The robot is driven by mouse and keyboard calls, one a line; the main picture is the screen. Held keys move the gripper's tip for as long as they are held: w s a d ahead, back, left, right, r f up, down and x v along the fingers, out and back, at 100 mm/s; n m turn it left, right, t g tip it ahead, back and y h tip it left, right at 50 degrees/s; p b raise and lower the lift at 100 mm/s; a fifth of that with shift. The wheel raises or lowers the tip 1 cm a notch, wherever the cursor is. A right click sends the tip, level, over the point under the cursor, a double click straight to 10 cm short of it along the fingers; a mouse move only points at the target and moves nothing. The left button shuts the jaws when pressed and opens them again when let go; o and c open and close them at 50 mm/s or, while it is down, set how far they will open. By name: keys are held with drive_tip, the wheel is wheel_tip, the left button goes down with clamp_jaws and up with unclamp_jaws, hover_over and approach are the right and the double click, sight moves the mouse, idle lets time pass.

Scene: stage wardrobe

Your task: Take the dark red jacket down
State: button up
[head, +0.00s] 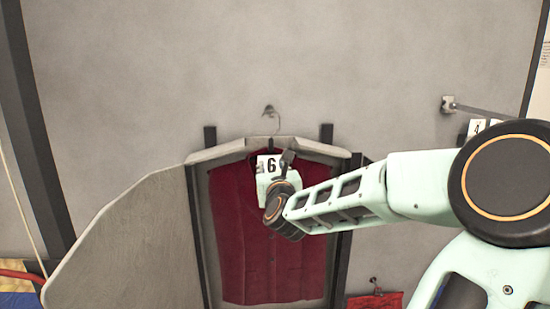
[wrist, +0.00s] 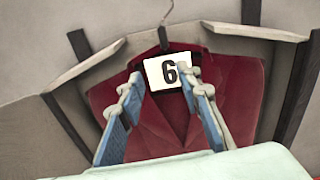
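The dark red jacket (head: 262,250) hangs on a hanger from a hook (head: 269,111) on the grey wall. It fills much of the wrist view (wrist: 165,138). A white tag with a black 6 (wrist: 167,72) sits at its collar. My gripper (head: 281,165) is at the collar in the head view, partly covering the jacket's upper right. In the wrist view my gripper (wrist: 165,90) has its two blue-padded fingers apart, one on each side below the tag. Whether the fingertips touch the jacket or tag I cannot tell.
A grey panel frame (head: 200,235) with dark uprights surrounds the jacket. A rounded grey panel (head: 115,245) stands at left. A metal rail (head: 480,109) with number tags juts from the wall at right. A small red item (head: 375,300) hangs lower right.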

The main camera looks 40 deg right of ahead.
sight(271, 146)
drive_tip(key=shift+m, duration=0.5)
drive_tip(key=b+x, duration=0.1)
drive_tip(key=x, duration=0.4)
drive_tip(key=r+b+x, duration=0.1)
drive_tip(key=b+x, duration=0.1)
drive_tip(key=x, duration=0.3)
drive_tip(key=d+r+b+x, duration=0.1)
drive_tip(key=x, duration=0.4)
drive_tip(key=shift+s+r, duration=0.2)
drive_tip(key=shift+s, duration=0.05)
clamp_jaws()
